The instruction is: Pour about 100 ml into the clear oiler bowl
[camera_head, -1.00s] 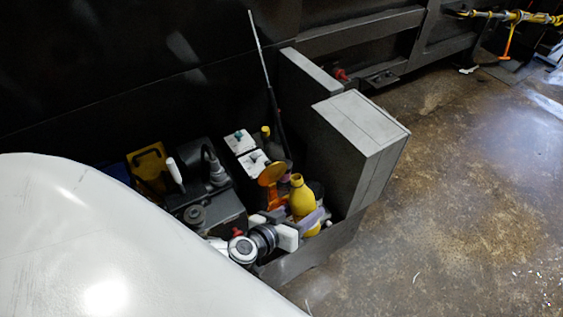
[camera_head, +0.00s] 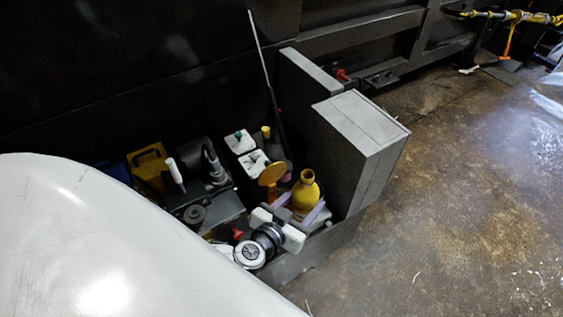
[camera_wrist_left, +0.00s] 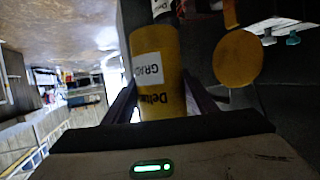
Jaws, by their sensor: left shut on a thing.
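A yellow bottle (camera_head: 305,191) with an open neck stands roughly upright between the light purple fingers of my left gripper (camera_head: 300,209), over the dark box at the wall. In the left wrist view the bottle (camera_wrist_left: 158,75) shows a white label and dark lettering, with the fingers on both sides of it. My left gripper is shut on it. I cannot make out the clear oiler bowl for certain; the bottle, gripper and clutter may hide it. My right gripper is not in view.
An orange disc on a stalk (camera_head: 272,174) stands just left of the bottle. White-topped containers (camera_head: 254,162) and a long thin rod (camera_head: 258,45) are behind. A tall grey block (camera_head: 358,145) stands close on the right. The floor (camera_head: 470,200) beyond is open.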

